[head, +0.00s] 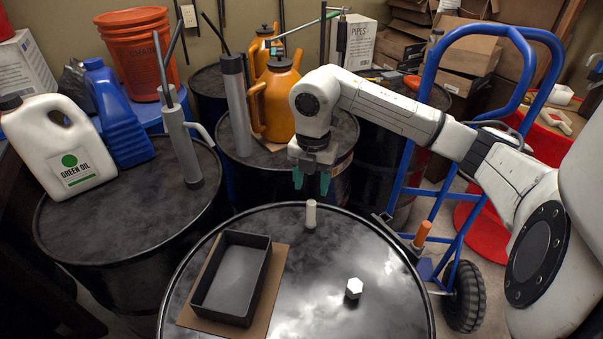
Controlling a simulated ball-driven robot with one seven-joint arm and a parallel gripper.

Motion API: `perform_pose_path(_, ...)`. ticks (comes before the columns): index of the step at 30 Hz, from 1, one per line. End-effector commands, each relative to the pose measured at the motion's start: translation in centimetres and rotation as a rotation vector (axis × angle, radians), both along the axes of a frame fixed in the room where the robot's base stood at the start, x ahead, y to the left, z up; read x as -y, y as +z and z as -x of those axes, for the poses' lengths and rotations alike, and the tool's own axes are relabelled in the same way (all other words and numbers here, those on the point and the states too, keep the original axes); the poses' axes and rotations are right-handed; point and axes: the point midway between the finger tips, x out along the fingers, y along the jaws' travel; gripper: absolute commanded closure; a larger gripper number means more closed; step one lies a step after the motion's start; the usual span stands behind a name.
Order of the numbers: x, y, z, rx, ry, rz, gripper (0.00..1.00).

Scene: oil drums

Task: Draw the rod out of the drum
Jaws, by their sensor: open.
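The drum (330,240) is the large black one in front, with a glossy, smeared lid. A short pale rod (311,214) stands upright at the far part of its lid, its lower part out of sight. My gripper (311,184) points down above the rod's top, its teal fingertips apart with nothing between them. I cannot tell from this one view whether it is exactly over the rod. A white hexagonal cap (354,288) lies on the lid to the right.
A black open tray (212,308) sits on a cardboard sheet (273,273) at the lid's left. Other drums (130,205) behind hold jugs (65,145) and grey pumps (182,145). A blue hand truck (420,180) stands to the right. The lid's front middle is clear.

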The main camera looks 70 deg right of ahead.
Motion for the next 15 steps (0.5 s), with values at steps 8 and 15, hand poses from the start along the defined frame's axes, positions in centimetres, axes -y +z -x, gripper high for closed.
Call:
perform_pose_path(8, -0.1, -4.4, 0.0, -0.001, -0.002, -0.004, 0.47)
perform_pose_path(15, 0.0, -8.1, 0.0, 0.0, -0.002, -0.002, 0.47)
